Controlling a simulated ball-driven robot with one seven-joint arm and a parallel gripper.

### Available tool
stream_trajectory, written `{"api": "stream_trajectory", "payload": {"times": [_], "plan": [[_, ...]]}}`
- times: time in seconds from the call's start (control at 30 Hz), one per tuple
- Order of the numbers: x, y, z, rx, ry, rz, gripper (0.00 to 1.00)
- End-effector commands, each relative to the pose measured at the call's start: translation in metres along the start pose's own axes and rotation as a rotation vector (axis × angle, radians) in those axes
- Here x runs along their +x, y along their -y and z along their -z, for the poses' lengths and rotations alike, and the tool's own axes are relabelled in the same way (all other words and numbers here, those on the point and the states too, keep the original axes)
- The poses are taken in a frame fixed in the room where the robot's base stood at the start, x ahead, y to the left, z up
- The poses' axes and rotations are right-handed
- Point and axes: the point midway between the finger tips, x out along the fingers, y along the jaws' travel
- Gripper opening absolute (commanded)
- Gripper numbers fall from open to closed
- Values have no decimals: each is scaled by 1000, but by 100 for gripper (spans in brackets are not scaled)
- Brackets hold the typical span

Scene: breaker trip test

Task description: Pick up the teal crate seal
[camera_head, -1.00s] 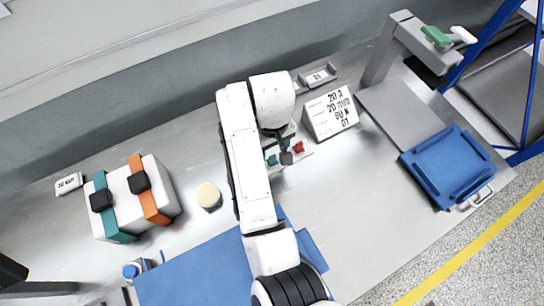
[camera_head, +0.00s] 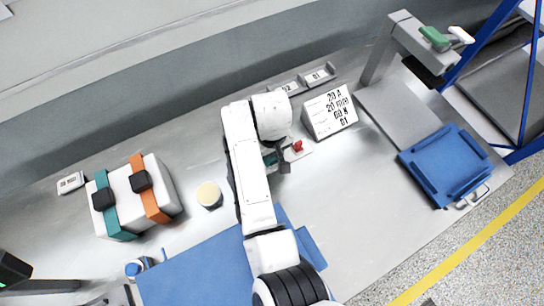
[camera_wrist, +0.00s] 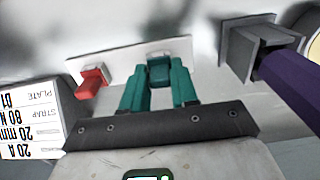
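The teal crate seal (camera_wrist: 159,72) is a small teal block on a white plate (camera_wrist: 115,60) in the wrist view, next to a red seal (camera_wrist: 91,80). The seal's lower part is hidden.
A printed sign (camera_head: 330,111) stands right of the plate, with labelled holders (camera_head: 318,76) behind. A white case (camera_head: 122,189) with teal and orange straps sits left, near a pale round disc (camera_head: 209,195). A blue tray (camera_head: 446,165) lies right. The wrist view shows a grey bracket (camera_wrist: 240,48) and purple bar (camera_wrist: 290,75).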

Motion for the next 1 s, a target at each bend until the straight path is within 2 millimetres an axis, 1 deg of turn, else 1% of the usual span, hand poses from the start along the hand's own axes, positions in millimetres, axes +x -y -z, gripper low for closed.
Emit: {"api": "stream_trajectory", "payload": {"times": [0.03,0.23,0.5,0.63,0.77,0.83,1.0], "plan": [[0,0,0,0,0,0,20],[0,0,0,0,0,0,1],[-1,0,0,0,0,0,0],[-5,0,0,0,-1,-1,0],[-17,-1,1,0,-3,-2,0],[-29,-1,1,1,-5,-2,0],[-56,15,-15,-3,-4,-3,0]]}}
